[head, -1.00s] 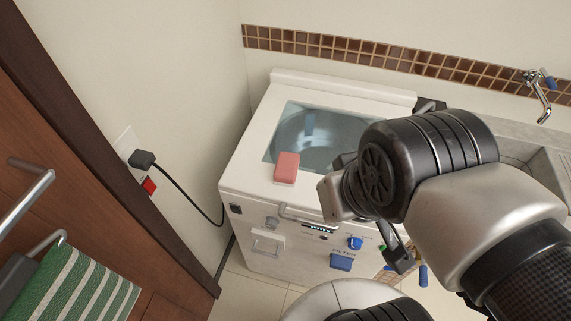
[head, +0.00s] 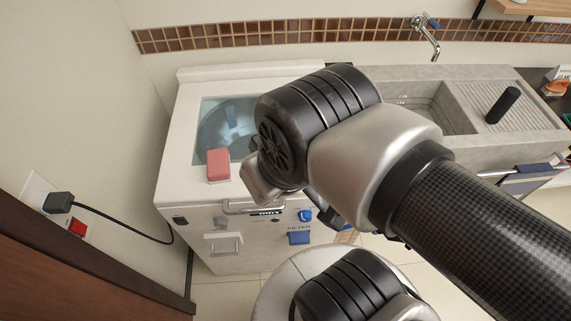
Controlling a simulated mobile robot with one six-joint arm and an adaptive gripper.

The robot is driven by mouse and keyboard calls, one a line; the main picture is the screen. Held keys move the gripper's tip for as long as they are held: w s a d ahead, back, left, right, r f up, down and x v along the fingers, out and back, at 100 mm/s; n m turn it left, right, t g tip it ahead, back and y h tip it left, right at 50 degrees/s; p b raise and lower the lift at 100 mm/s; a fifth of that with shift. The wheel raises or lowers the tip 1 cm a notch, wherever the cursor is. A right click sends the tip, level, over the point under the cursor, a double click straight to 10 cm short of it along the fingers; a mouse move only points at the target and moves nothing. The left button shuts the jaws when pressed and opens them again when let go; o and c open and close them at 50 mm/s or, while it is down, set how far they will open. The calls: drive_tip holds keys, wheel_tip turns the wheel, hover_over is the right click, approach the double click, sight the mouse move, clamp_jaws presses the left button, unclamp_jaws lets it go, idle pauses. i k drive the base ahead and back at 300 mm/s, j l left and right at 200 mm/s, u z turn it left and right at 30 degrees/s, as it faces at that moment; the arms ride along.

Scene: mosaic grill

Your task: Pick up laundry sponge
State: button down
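A pink rectangular block (head: 218,165), which looks like the laundry sponge, lies on top of the white washing machine (head: 183,140). It sits at the front edge of the machine's glass lid (head: 209,120). My arm's wrist joint is just right of the block in the picture and covers part of the lid. A dark part of my gripper (head: 328,209) shows below the wrist, in front of the machine's control panel. It appears apart from the block. Most of the gripper, with its fingertips, is hidden behind my arm.
A grey stone sink (head: 447,115) with a tap (head: 428,38) stands right of the machine. A black cylinder (head: 503,106) stands on its ribbed board. A power cord (head: 125,233) runs from the left wall socket. A brown door (head: 80,285) is at lower left.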

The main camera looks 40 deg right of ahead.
sight(219, 165)
drive_tip(key=i+j+z, duration=0.15)
drive_tip(key=j, duration=0.2)
drive_tip(key=i+j+z, duration=0.3)
drive_tip(key=j, duration=0.45)
drive_tip(key=i, duration=0.1)
